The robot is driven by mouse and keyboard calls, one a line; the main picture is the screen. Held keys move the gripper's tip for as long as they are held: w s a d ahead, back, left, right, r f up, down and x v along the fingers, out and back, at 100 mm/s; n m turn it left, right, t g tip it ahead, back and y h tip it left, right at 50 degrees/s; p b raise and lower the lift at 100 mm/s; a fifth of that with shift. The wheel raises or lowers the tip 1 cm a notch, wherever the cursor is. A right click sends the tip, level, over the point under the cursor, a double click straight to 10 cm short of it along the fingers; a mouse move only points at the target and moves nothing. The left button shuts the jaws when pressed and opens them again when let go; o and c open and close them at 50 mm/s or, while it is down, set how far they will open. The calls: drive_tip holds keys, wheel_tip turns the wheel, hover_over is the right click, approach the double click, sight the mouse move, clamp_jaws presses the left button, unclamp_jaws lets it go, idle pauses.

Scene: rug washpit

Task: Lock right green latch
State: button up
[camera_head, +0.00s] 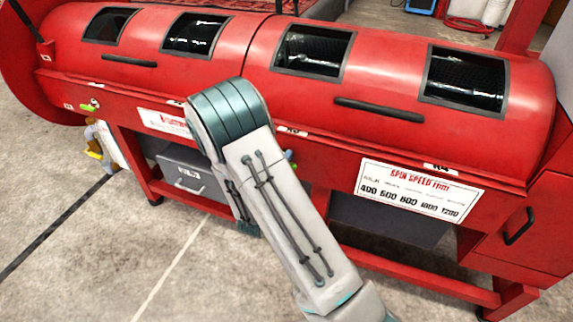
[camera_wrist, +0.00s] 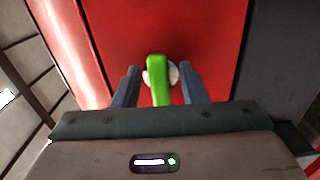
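In the wrist view a green latch handle (camera_wrist: 158,82) stands on a pale round base on a red panel. My gripper (camera_wrist: 160,78) is open, with one dark finger on each side of the handle. Small gaps show between the fingers and the handle, so it is not gripped. In the head view my arm hides the gripper. A small green and blue bit (camera_head: 290,156) shows beside the arm on the machine's front; I cannot tell if it is this latch. Another green latch (camera_head: 90,105) shows at the machine's far left.
The long red machine (camera_head: 225,75) has several dark windows and black handles (camera_head: 379,109) on its cover. A white spin speed label (camera_head: 418,190) is on the front right. A grey box (camera_head: 188,178) sits underneath. Concrete floor (camera_head: 95,255) is open in front.

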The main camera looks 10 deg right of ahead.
drive_tip(key=v, duration=1.3)
drive_tip(key=shift+s+a+p, duration=0.25)
drive_tip(key=shift+s+p, duration=0.05)
drive_tip(key=shift+s, duration=0.05)
drive_tip(key=s+d+r+m+g+h+p, duration=0.2)
drive_tip(key=s+d+r+m+g+p, duration=0.2)
drive_tip(key=d+r+g, duration=0.3)
drive_tip(key=s+d+r+m+g+h+p, duration=0.25)
drive_tip(key=s+d+r+g+p, duration=0.2)
drive_tip(key=r, duration=0.35)
drive_tip(key=s+d+r+m+g+y+p, duration=0.2)
drive_tip(key=s+r+m+g+y+p, duration=0.25)
drive_tip(key=s+r+y+p, duration=0.2)
drive_tip(key=a+r+t+y+p, duration=0.2)
drive_tip(key=a+r+y+p, duration=0.1)
drive_tip(key=r, duration=0.4)
drive_tip(key=a+r+t+y+p, duration=0.2)
drive_tip(key=r+y, duration=0.3)
drive_tip(key=r, duration=0.3)
drive_tip(key=shift+s+a+y+p, duration=0.2)
drive_tip(key=shift+a+y+p, duration=0.1)
drive_tip(key=shift+a+p, duration=0.5)
drive_tip(key=shift+d, duration=0.15)
